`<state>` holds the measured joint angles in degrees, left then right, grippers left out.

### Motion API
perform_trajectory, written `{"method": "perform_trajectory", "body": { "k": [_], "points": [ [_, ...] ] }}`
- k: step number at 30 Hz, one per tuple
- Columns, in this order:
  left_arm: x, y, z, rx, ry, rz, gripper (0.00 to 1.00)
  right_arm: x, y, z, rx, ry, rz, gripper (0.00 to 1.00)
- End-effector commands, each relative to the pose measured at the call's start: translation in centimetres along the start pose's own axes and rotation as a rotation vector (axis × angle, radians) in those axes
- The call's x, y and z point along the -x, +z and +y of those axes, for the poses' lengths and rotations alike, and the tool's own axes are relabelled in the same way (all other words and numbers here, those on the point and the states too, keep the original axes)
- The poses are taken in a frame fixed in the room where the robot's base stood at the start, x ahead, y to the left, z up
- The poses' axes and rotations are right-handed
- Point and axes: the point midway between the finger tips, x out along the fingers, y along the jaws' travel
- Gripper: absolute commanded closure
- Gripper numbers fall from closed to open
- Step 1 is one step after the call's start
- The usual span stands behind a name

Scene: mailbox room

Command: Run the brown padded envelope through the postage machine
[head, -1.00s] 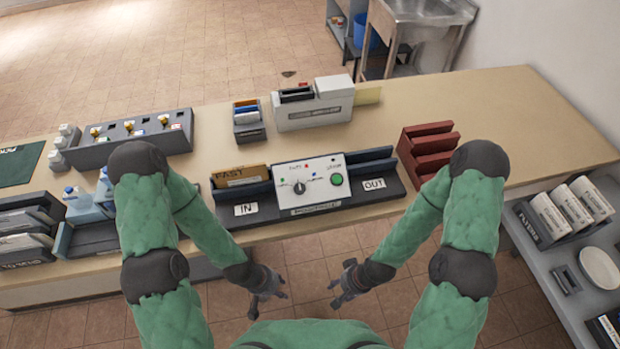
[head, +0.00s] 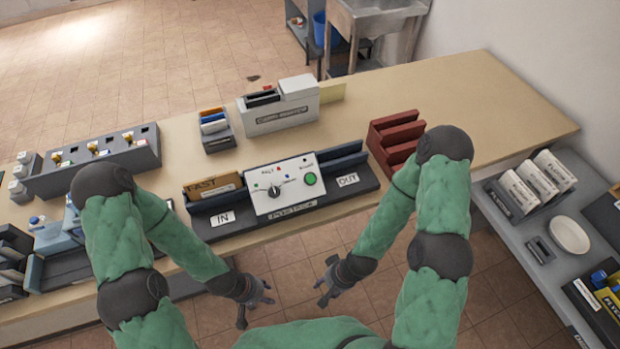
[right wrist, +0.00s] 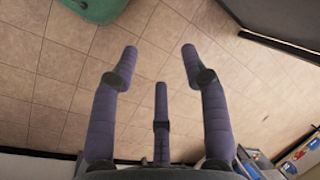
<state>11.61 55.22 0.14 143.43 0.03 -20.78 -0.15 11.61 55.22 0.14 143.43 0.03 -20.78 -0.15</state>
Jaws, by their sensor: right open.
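The postage machine (head: 286,191) stands at the table's front edge, with a white dial panel, a green button, an IN label on its left and an OUT label on its right. A brown envelope (head: 214,187) marked FAST stands in the slot on the IN side; its lower part is hidden. The OUT slot (head: 342,160) looks empty. My left gripper (head: 257,307) is open and empty, low in front of the table. My right gripper (head: 325,288) is also open and empty there; in the right wrist view its fingers (right wrist: 160,65) are spread over floor.
A white machine (head: 281,108) and a small card holder (head: 215,130) stand behind. A red rack (head: 396,138) is right of the postage machine. A grey unit with knobs (head: 92,162) is at left. A grey shelf (head: 520,235) with cards and a white dish stands at right.

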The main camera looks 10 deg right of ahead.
Motion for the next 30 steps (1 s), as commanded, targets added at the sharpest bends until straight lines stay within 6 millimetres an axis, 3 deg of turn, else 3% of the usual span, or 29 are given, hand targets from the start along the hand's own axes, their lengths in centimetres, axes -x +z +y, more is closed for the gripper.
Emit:
{"method": "perform_trajectory", "body": {
  "k": [8,13,14,30],
  "points": [
    [0.0,0.0,0.0,0.0,0.0,0.0,0.6,0.0,0.0,0.0,0.0,0.0,0.0,0.54],
    [0.0,0.0,0.0,0.0,0.0,0.0,0.6,0.0,0.01,0.0,0.0,0.0,0.0,0.96],
    [0.0,0.0,0.0,0.0,0.0,0.0,0.6,0.0,0.01,0.0,0.0,0.0,0.0,1.0],
    [0.0,0.0,0.0,0.0,0.0,0.0,0.6,0.0,0.0,0.0,0.0,0.0,0.0,1.0]
  ]
}}
